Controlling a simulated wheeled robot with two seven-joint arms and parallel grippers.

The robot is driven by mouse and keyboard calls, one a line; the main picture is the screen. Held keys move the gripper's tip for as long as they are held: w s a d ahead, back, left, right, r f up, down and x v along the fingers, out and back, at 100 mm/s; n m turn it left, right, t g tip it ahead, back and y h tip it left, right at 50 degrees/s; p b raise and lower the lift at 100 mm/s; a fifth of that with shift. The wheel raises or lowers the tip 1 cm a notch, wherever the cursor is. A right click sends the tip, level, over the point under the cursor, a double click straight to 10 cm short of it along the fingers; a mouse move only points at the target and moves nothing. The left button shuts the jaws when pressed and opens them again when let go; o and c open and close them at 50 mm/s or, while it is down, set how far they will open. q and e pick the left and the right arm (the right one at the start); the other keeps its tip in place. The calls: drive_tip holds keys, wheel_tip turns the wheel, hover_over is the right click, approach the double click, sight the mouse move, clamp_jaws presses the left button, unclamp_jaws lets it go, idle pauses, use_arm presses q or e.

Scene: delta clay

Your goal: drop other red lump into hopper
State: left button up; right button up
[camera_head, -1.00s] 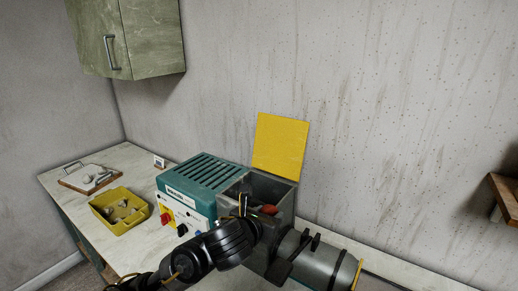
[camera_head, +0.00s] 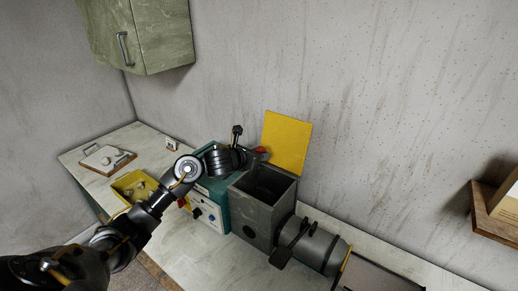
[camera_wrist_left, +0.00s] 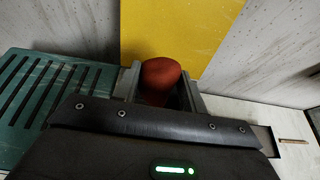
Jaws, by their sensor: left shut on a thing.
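A red lump (camera_head: 262,150) is between the fingertips of my left gripper (camera_head: 258,153), raised beside the yellow lid. In the left wrist view the red lump (camera_wrist_left: 160,75) sits between the two grey fingers (camera_wrist_left: 160,88), which are shut on it. The hopper (camera_head: 252,210) is a grey square box with an open top. The gripper is above its back-left side, and the lump is not down inside it. The hopper's inside is dark, and I see no lump there. My right gripper is not in view.
The yellow lid (camera_head: 287,140) stands open behind the hopper. A teal machine housing (camera_head: 213,207) adjoins it on the left, and a grey barrel (camera_head: 318,246) on the right. A yellow tray (camera_head: 125,184) and a board (camera_head: 107,160) lie farther left. A wall shelf (camera_head: 485,212) is at right.

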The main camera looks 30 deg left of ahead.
use_arm(q)
drive_tip(key=shift+w+d+h, duration=0.1)
drive_tip(key=shift+d+h, duration=0.2)
drive_tip(key=shift+d, duration=0.05)
drive_tip(key=shift+f, duration=0.15)
wheel_tip(320, 180, down, 6)
drive_tip(key=shift+r, duration=0.15)
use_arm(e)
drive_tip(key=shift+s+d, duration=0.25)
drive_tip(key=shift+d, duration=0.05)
use_arm(q)
drive_tip(key=o, duration=1.2)
drive_tip(key=shift+o, duration=0.2)
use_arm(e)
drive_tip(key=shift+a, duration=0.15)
